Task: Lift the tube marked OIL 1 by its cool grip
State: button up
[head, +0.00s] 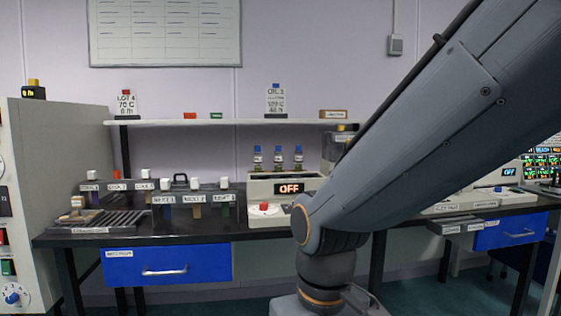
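Three tubes with dark blue caps and white labels stand upright in a row in the head view: a left tube (258,160), a middle tube (278,159) and a right tube (298,159). Their labels are too small to read, so I cannot tell which is marked OIL 1. They stand in the top of a pale block unit (262,187) whose display (289,188) reads OFF. A red knob or button (264,206) is on its front. My gripper is out of view; my arm crosses the right half of the picture.
A slotted tray (105,222) lies at the bench's left end. A shelf (215,122) runs above the tubes. My arm hides part of the bench right of them.

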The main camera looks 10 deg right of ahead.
aim_at(258, 158)
jog(key=u, duration=0.4)
jog(key=i, duration=1.5)
jog(key=z, duration=0.4)
